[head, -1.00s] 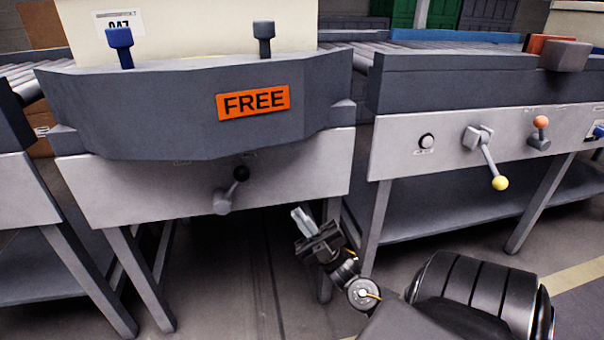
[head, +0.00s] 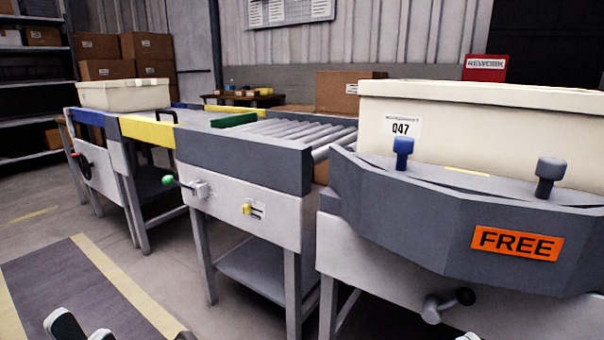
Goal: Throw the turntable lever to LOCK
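The turntable (head: 420,225) is the grey rounded unit at the right of the head view. Its orange sign (head: 517,243) reads FREE. The turntable lever (head: 447,305) is below on the front panel, its grey arm pointing right and slightly up to a black knob. A small pale tip at the bottom edge, below the lever, looks like part of my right gripper (head: 468,337); it appears apart from the lever, and its opening cannot be told.
Floor at the lower left is open.

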